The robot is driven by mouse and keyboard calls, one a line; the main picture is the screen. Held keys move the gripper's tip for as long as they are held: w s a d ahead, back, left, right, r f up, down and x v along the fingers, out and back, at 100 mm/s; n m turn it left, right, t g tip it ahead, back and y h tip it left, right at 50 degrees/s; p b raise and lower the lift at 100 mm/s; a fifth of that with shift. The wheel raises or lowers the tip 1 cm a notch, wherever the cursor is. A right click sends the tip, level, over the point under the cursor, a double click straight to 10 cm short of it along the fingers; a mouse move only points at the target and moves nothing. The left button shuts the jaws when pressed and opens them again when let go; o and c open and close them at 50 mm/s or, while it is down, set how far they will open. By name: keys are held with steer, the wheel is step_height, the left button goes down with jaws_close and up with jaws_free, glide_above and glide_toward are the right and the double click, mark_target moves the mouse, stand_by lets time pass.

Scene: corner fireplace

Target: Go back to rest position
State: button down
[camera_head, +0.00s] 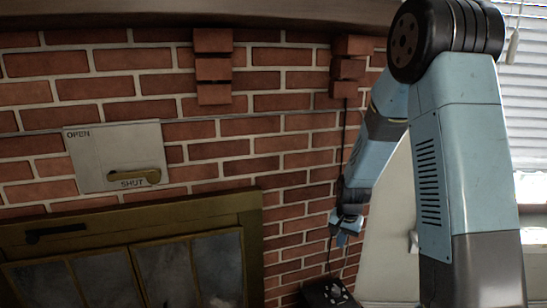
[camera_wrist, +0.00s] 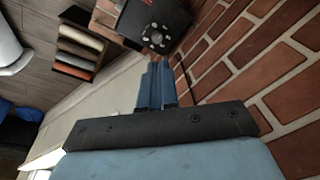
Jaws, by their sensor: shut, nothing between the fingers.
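My gripper (camera_head: 341,239) shows in the head view at the end of my blue arm, low beside the brick wall. In the wrist view its two blue fingers (camera_wrist: 157,72) lie together with nothing between them. It appears clear of the wall. A black box with a metal disc (camera_head: 328,292) is below it in the head view. The same box also shows beyond the fingertips in the wrist view (camera_wrist: 152,22).
A brick wall (camera_head: 230,134) fills the left and middle. It bears a damper plate (camera_head: 90,150) with a brass lever (camera_head: 136,177). A brass-framed fireplace door (camera_head: 150,215) is below. A window blind (camera_head: 525,90) hangs at right. A shelf rack (camera_wrist: 77,45) stands away from the wall.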

steer(key=s+r+n+t, duration=0.1)
steer(key=s+r+n, duration=0.1)
steer(key=s+r, duration=0.6)
steer(key=s+r+n+t, duration=0.1)
steer(key=s+r, duration=0.3)
steer(key=r, duration=0.9)
steer(key=s+d+r+n, duration=0.1)
steer(key=s+r, duration=0.3)
steer(key=s, duration=0.4)
steer(key=s+r+n+t, duration=0.1)
steer(key=s+r, duration=0.3)
steer(key=s, duration=0.5)
steer(key=shift+d+r+n+t, duration=0.2)
steer(key=shift+d+n+t, duration=0.1)
steer(key=shift+d, duration=0.05)
